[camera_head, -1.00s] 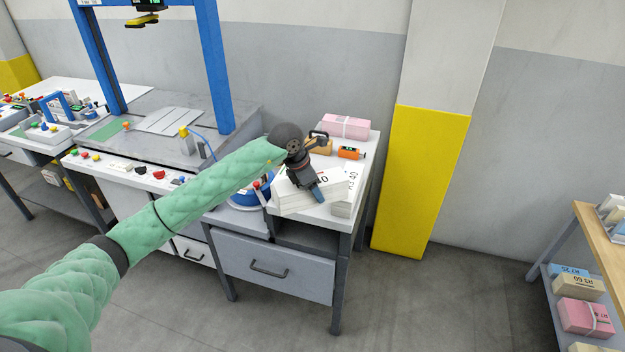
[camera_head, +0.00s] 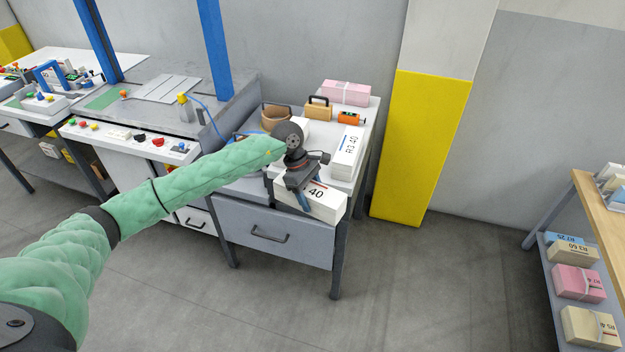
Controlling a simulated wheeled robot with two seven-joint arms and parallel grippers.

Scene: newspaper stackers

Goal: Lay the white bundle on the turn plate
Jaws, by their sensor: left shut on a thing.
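My left gripper (camera_head: 301,196) is shut on a white bundle (camera_head: 325,204) marked 40. The held bundle is over the front edge of the white-topped side table (camera_head: 362,112), above the grey drawer; I cannot tell whether it touches the table. Another white bundle (camera_head: 347,152) marked R3 40 lies on the table to the right of my gripper. I cannot make out the turn plate; my green left arm covers the area left of the bundles. My right gripper is out of view.
A pink bundle (camera_head: 346,92), a tan block with a handle (camera_head: 318,108), an orange device (camera_head: 350,118) and a brown round container (camera_head: 276,116) stand at the table's back. A yellow-painted pillar (camera_head: 420,150) is to the right. A shelf (camera_head: 590,200) with bundles stands far right.

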